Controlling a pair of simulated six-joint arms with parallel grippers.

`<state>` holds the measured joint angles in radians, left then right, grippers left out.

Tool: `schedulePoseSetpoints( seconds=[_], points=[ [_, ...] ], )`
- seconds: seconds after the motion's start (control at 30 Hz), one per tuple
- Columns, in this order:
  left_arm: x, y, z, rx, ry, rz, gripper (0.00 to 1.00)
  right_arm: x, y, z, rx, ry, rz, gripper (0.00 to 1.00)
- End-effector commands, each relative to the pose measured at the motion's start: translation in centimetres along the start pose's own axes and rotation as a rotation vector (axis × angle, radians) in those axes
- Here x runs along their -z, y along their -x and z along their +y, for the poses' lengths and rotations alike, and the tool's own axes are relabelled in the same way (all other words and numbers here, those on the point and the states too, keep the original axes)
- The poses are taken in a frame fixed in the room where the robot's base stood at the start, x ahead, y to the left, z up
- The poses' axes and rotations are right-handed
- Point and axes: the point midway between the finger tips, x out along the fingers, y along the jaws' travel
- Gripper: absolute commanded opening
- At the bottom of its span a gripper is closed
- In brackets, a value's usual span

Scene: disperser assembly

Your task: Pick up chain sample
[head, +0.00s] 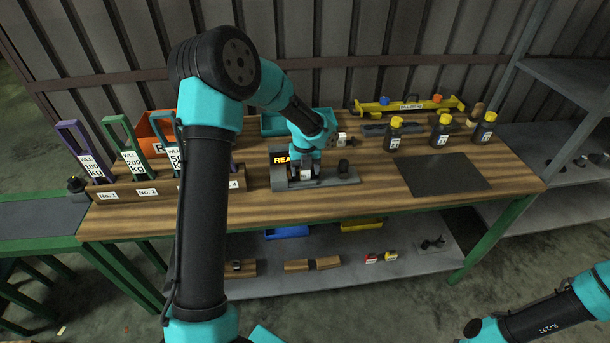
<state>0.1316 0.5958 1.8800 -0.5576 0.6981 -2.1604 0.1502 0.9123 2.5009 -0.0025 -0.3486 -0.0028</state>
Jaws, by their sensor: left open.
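My left gripper (305,175) points down over a grey fixture (340,180) on the wooden bench, its fingers open around or just above a small white piece (306,175). Whether the fingers touch it is too small to tell. No chain is clearly recognisable. Coloured loops with WLL labels stand in a wooden rack at the left: a purple one (85,150), a green one (129,145) and a teal one partly hidden by my left arm. Part of my right arm shows at the lower right, but its gripper is out of view.
A lit sign (282,159) stands behind the fixture. Black bottles (441,130) stand near a dark mat (442,174) at the right. A yellow beam (408,106) lies at the back. The lower shelf (340,253) holds small parts. My left arm hides part of the rack and an orange bin (150,130).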

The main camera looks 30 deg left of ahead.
Motion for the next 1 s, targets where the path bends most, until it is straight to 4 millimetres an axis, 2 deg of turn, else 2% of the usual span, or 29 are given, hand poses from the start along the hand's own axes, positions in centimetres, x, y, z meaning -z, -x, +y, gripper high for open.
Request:
schedulePoseSetpoints(
  seconds=[0.43, 1.0],
  points=[
    [-0.02, 0.02, -0.02, 0.001, 0.000, -0.001, 0.68, 0.00, 0.00, 0.00, 0.000, 0.000, 0.000, 0.43],
    [-0.02, 0.03, -0.02, 0.001, 0.000, -0.001, 0.14, 0.00, 0.00, 0.00, 0.000, 0.000, 0.000, 0.43]
  ],
)
